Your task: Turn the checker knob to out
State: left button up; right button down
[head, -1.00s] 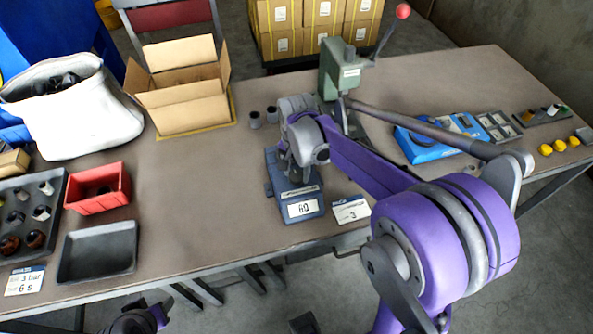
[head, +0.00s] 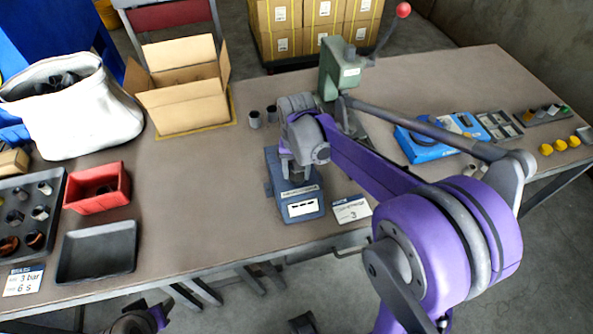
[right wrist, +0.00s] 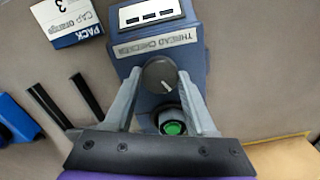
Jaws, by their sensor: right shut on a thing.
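The thread checker (right wrist: 205,40) is a blue box with a display of white dashes and a "THREAD CHECKER" label; it also stands near the table's front edge in the head view (head: 301,206). Its round dark knob (right wrist: 158,74) has a white pointer line aimed to the lower right in the right wrist view. My right gripper (right wrist: 160,88) is shut on the knob, one finger on each side. A round green piece in a dark ring (right wrist: 173,127) sits below the knob, between the fingers. My left gripper does not show clearly; only part of that arm is at the bottom left.
An orange cap pack card (head: 351,209) lies beside the checker. A green lever press (head: 340,72) stands behind. A blue device (head: 432,150) is to the right. A red bin (head: 97,188), dark tray (head: 97,250) and open carton (head: 178,112) are left. The table's middle left is clear.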

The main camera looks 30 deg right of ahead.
jog(key=n, duration=1.5)
jog(key=shift+b, duration=0.3)
jog(key=n, duration=0.7)
jog(key=shift+n, duration=0.4)
jog(key=n, duration=0.3)
jog(key=shift+n, duration=2.2)
jog(key=shift+c, duration=1.1)
grip_release()
